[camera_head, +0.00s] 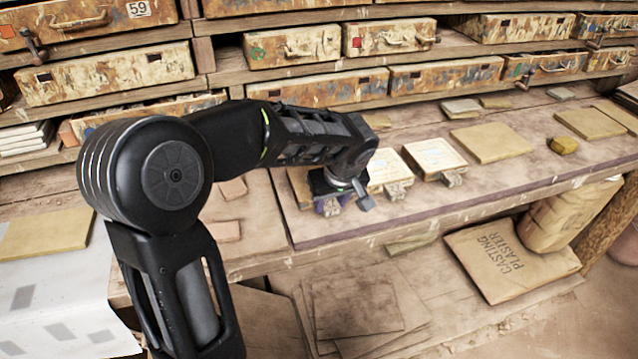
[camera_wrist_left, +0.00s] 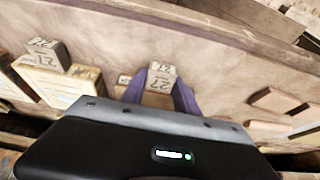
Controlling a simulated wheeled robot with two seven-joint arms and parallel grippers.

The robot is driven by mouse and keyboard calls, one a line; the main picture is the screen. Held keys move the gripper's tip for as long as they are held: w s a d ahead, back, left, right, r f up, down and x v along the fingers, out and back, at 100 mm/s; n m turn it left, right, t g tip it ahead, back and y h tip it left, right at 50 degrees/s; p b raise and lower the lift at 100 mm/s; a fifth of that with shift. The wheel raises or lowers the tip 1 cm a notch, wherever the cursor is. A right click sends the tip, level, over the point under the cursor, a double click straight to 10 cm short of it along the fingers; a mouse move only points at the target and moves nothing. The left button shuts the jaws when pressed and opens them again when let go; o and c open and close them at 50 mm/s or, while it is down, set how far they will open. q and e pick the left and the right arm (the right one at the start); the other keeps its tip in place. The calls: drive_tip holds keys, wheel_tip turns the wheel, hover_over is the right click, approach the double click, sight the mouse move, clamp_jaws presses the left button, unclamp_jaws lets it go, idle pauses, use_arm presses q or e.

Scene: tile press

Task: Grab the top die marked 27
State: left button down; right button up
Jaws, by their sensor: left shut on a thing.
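My left gripper (camera_head: 332,207) reaches down to the workbench in the head view, its purple fingers partly hidden by the wrist. In the left wrist view the purple fingers (camera_wrist_left: 160,92) are shut on a pale die marked 27 (camera_wrist_left: 160,77), one finger on each side. The number shows on its top and front faces. Another die with a number on it (camera_wrist_left: 42,50) stands at the left of the wrist view, apart from the gripper. My right gripper is not in view.
Shelves of rusty drawers (camera_head: 432,76) stand behind the bench (camera_head: 500,185). A casting plaster bag (camera_head: 512,258) is below the bench. The front bench strip right of the dies is mostly clear.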

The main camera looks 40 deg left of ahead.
use_arm(q)
drive_tip(key=shift+w+r, duration=0.1)
drive_tip(key=shift+r, duration=0.05)
idle(0.8)
drive_tip(key=shift+r, duration=0.3)
wheel_tip(320, 180, up, 9)
drive_tip(key=shift+r, duration=0.15)
